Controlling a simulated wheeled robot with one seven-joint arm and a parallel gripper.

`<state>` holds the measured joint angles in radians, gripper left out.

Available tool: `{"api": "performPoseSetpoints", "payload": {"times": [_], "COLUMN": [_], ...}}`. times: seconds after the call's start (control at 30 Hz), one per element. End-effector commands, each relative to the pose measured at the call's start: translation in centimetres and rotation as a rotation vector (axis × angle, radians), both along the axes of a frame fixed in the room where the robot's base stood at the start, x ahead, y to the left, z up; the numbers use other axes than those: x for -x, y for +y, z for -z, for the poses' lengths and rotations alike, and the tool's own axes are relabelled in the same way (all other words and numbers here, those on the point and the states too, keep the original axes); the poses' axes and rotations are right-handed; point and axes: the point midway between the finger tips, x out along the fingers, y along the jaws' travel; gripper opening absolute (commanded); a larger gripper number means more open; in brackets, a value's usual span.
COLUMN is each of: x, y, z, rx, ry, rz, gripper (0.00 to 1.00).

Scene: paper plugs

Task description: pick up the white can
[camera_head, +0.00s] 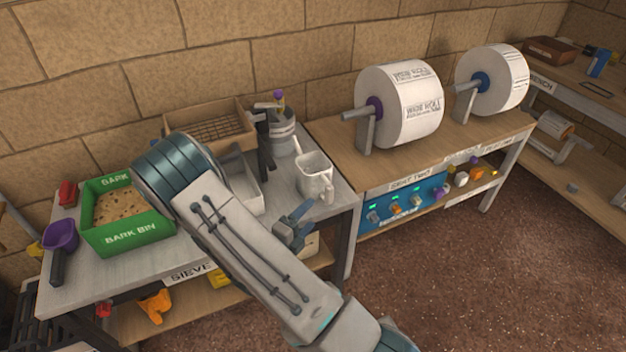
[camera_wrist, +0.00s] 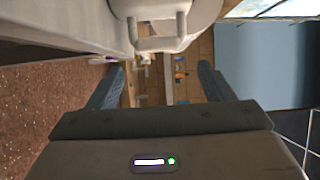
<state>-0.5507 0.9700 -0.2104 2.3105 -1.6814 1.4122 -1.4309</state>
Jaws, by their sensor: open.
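The white can (camera_head: 314,178) looks like a jug with a handle and stands upright near the right end of the grey work table (camera_head: 205,263). In the wrist view the white can (camera_wrist: 190,10) is at the top, with its handle (camera_wrist: 160,44) towards my fingers. My gripper (camera_head: 292,222) is at the table's front edge, lower left of the can. It also shows in the wrist view (camera_wrist: 160,82), with its fingers apart and nothing between them. The gripper looks apart from the can.
A green bark bin (camera_head: 130,235) and purple scoop (camera_head: 62,237) are on the left. A wooden sieve tray (camera_head: 208,128), a grey canister (camera_head: 283,135) and a pale bin (camera_head: 246,193) stand close to the can. Large paper rolls (camera_head: 400,105) are on the right bench.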

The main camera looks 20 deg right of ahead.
Motion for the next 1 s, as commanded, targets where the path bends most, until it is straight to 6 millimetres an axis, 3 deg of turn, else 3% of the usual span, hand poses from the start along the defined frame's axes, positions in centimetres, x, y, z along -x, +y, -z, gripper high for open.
{"api": "performPoseSetpoints", "payload": {"times": [0.13,0.3,0.53,0.8,1.0], "x": [-1.5,-2.8,-3.6,-5.4,-5.8], "y": [-2.9,-5.1,-6.5,-9.8,-10.4], "z": [0.0,0.0,0.1,0.3,0.3], "rx": [0.0,-0.002,-0.002,-0.003,-0.003], "ry": [-0.004,-0.004,-0.004,-0.004,-0.004], "rz": [0.007,0.005,0.005,0.005,0.003], "gripper": [0.75,0.75,0.75,0.75,0.75]}}
